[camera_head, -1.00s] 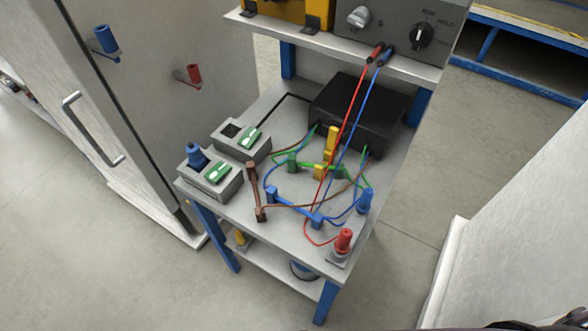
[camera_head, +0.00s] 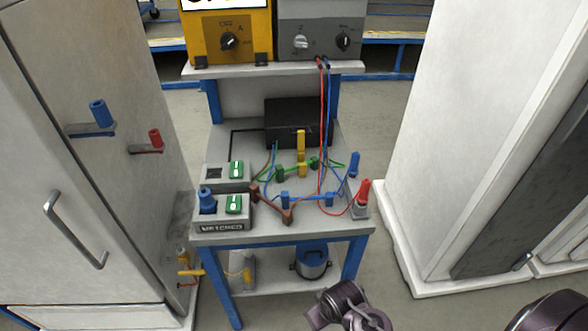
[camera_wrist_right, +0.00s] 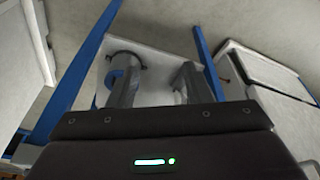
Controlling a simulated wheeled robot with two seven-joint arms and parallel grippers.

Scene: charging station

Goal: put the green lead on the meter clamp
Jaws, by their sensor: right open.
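The green lead has two green end blocks, a left one (camera_head: 280,173) and a right one (camera_head: 314,163), lying among crossing cables on the grey table. An upright yellow piece (camera_head: 301,142) and a lower yellow block (camera_head: 303,170) stand between them. I cannot tell for certain whether these are the meter clamp. My right gripper (camera_wrist_right: 157,88) is open in the right wrist view, with nothing visible between its fingers. It is low in front of the table, apart from the leads. My left gripper is not in view.
A brown lead (camera_head: 288,217), a blue lead (camera_head: 285,199) and a red plug (camera_head: 363,192) crowd the table (camera_head: 265,232). A black box (camera_head: 285,121) stands behind. Red and blue cables hang from the upper shelf (camera_head: 345,67). White cabinets flank both sides.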

